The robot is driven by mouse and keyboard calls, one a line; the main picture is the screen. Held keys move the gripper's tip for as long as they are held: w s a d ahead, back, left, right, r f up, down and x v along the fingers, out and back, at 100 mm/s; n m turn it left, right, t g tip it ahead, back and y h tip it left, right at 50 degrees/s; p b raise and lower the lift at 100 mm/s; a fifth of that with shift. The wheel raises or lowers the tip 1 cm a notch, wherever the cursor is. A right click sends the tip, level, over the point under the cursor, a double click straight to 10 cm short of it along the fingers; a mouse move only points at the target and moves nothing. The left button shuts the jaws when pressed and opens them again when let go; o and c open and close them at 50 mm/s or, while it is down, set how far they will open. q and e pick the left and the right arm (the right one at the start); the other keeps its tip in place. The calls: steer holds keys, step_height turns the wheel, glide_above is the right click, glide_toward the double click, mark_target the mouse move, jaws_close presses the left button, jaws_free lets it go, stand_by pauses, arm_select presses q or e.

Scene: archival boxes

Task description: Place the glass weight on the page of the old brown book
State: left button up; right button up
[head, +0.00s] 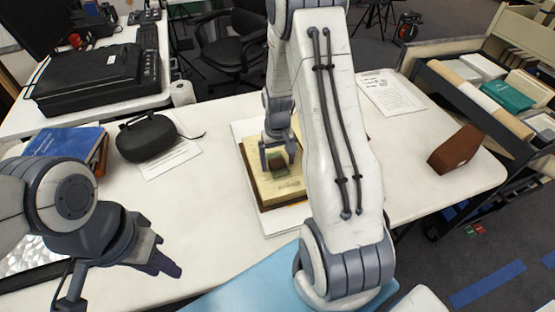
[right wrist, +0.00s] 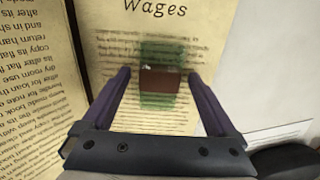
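The old brown book (head: 282,192) lies open on a white board on the table, and its printed pages (right wrist: 210,28) show in the right wrist view. The glass weight (head: 279,166) is a small green, see-through block with a brown middle part. It sits on the page below the "Wages" heading in the right wrist view (right wrist: 160,80). My right gripper (head: 279,160) is over the page, its fingers (right wrist: 160,78) apart on either side of the weight with a gap at each side. My left gripper (head: 120,286) is open and empty over the table's left front.
A blue book (head: 62,143), a dark case (head: 147,137) and a paper sheet (head: 172,158) lie to the left. A brown box (head: 455,148) stands at the right, with another sheet (head: 389,93) behind. A loaded cart (head: 440,95) borders the table's right side.

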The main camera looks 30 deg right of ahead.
mark_target(278, 163)
step_height(278, 163, up, 12)
steer(key=s+a+r+n, duration=0.3)
steer(key=s+a, duration=0.1)
steer(key=a, duration=0.5)
steer(key=s+a+r+n, duration=0.2)
steer(key=s+a+r, duration=0.1)
steer(key=a, duration=0.6)
steer(key=s+a+n+y, duration=0.1)
steer(key=s+a+n, duration=0.4)
steer(key=s, duration=0.9)
steer(key=a+r, duration=0.1)
steer(key=a, duration=0.2)
steer(key=shift+s, duration=0.35)
steer(key=shift+r+p, duration=0.4)
steer(key=shift+p, duration=0.05)
